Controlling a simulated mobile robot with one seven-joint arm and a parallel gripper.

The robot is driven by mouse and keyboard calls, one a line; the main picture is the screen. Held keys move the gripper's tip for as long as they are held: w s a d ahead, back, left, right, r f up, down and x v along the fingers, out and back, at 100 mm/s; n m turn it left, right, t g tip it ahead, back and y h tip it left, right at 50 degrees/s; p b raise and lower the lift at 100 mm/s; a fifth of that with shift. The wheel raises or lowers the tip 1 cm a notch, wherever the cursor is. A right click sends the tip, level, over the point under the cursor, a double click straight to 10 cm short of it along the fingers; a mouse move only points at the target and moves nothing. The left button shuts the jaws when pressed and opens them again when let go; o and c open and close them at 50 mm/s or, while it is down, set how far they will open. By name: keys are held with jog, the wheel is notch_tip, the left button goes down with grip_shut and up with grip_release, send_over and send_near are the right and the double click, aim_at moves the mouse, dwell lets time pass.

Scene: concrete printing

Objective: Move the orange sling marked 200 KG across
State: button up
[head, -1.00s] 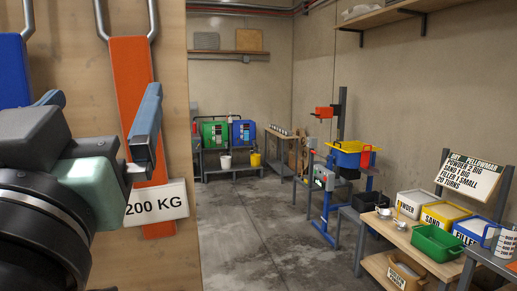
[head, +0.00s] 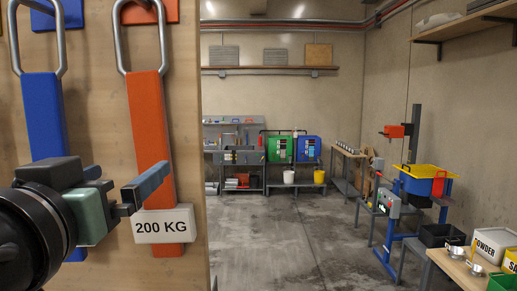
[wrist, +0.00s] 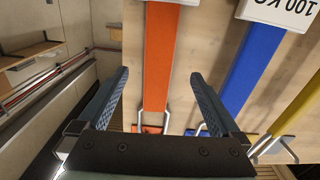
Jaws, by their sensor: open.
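The orange sling (head: 148,125) hangs upright from a metal loop (head: 141,40) on the wooden board, with a white 200 KG label (head: 164,224) near its lower end. It also shows in the wrist view (wrist: 159,45), running between my two fingers as seen there. My gripper (head: 140,190) is open and empty, close in front of the sling just above the label. In the wrist view, my gripper (wrist: 160,76) has a finger on each side of the sling, with gaps. I cannot tell whether the fingertips reach around it.
A blue sling (head: 42,115) hangs beside the orange one; in the wrist view it has a 100 KG label (wrist: 278,10). A yellow strap (wrist: 295,105) shows farther right there. The wooden board (head: 96,130) ends right of the orange sling, with open concrete floor (head: 290,240) beyond.

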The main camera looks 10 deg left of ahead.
aim_at(151, 155)
jog(key=p+x, duration=0.2)
jog(key=x, duration=0.4)
jog(key=shift+r, duration=0.1)
jog(key=shift+w+a, duration=0.1)
jog(key=shift+w, duration=0.55)
jog(key=shift+c, duration=0.2)
grip_shut()
